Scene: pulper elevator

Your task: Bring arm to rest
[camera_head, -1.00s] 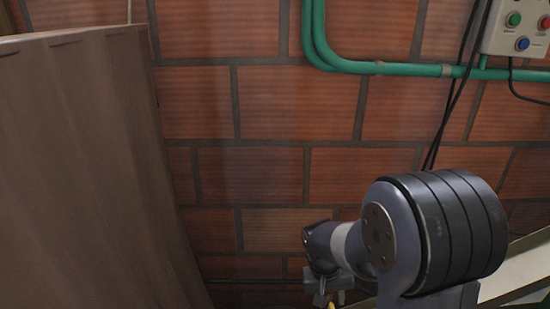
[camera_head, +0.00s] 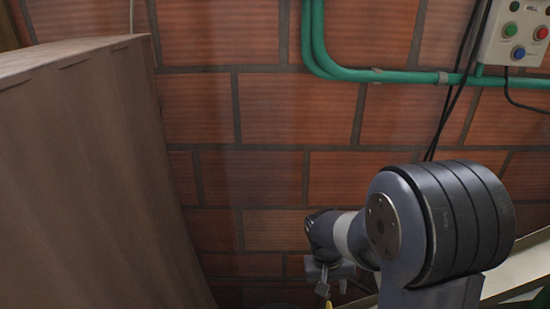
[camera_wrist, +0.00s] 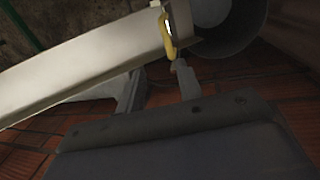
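My gripper (camera_head: 334,284) hangs below my wrist, low in the middle right of the head view, in front of the brick wall. My dark, ringed arm joint hides part of the area behind it. In the wrist view two grey fingers stick out from a dark plate with a gap between them, so my gripper (camera_wrist: 158,80) looks open. A small yellow piece (camera_wrist: 168,32) shows beyond the right finger. I cannot tell whether it touches that finger. I see no object held between the fingers.
A red brick wall (camera_head: 270,110) fills the background. A tall brown panel (camera_head: 85,170) stands at left. A green pipe (camera_head: 410,76) and a control box (camera_head: 515,32) with colored buttons are at upper right. A pale slanted beam (camera_wrist: 75,75) crosses the wrist view close to the fingers.

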